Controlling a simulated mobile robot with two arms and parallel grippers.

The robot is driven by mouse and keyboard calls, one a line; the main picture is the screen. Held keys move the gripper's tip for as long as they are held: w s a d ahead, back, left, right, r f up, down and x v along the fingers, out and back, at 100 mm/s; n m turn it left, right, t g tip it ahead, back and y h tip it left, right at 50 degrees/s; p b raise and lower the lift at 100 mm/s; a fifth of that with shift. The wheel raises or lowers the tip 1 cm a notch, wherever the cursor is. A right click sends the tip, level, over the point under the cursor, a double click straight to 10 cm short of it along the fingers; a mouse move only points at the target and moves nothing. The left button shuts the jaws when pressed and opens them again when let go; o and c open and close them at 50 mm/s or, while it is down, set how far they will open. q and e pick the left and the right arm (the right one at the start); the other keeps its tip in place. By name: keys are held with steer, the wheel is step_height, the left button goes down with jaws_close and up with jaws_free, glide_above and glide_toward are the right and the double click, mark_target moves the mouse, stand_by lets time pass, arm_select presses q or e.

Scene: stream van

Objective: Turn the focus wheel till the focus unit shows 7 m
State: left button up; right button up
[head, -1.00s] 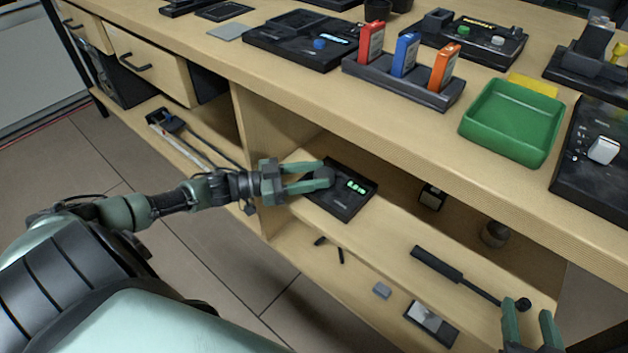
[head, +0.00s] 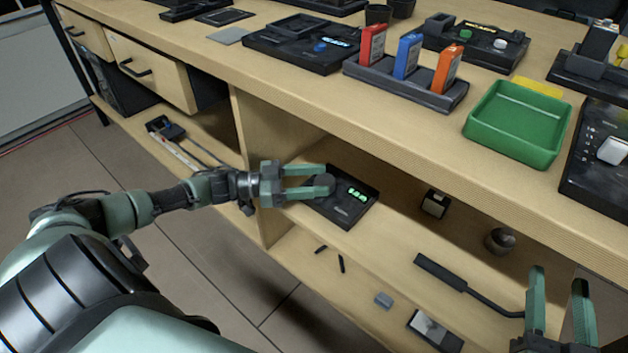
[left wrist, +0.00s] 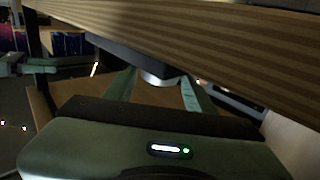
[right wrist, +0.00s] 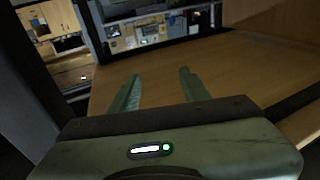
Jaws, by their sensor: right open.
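The focus unit (head: 348,212) is a flat black box on the middle shelf under the counter. Its green lit display (head: 357,195) is too small to read surely. The round dark focus wheel (head: 321,182) is at its left side, partly hidden by my fingers. My left gripper (head: 329,174) reaches in from the left, a finger on each side of the wheel, and seems shut on it. In the left wrist view the grey wheel (left wrist: 160,78) sits between the fingertips. My right gripper (head: 558,277) is open and empty at the lower right; its spread fingers show in the right wrist view (right wrist: 160,75).
The counter edge overhangs the shelf. A black handled tool (head: 440,271), a small dark box (head: 435,203) and a round dark object (head: 500,240) are further right on the shelf. A green tray (head: 515,150) and a card rack (head: 405,87) stand on the counter.

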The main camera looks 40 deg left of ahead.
arm_select(q)
steer(key=shift+o, duration=0.3)
step_height(320, 180, up, 4)
steer(key=shift+f+p, duration=0.1)
steer(key=shift+p, duration=0.8)
step_height(320, 180, up, 5)
steer(key=shift+f+p, duration=0.2)
steer(key=shift+p, duration=0.6)
arm_select(e)
steer(key=s+d+f+g+h, duration=0.1)
steer(key=s+d+f+g, duration=0.2)
steer(key=f, duration=0.4)
steer(key=s+f+g+h, duration=0.2)
steer(key=s+f+g, duration=0.1)
steer(key=f+g, duration=0.25)
arm_select(q)
step_height(320, 180, up, 12)
steer(key=p, duration=0.3)
steer(key=shift+f+p, duration=0.25)
steer(key=shift+p, duration=0.1)
arm_select(e)
steer(key=s+d+f+g, duration=0.2)
steer(key=s+g, duration=0.1)
steer(key=s, duration=0.2)
steer(key=s+d+f+g+h, duration=0.1)
steer(key=s+d+f+g, duration=0.1)
steer(key=s, duration=0.4)
steer(key=shift+s+d+f+m+g, duration=0.2)
steer(key=shift+f+m+g, duration=0.25)
steer(key=shift+g, duration=0.3)
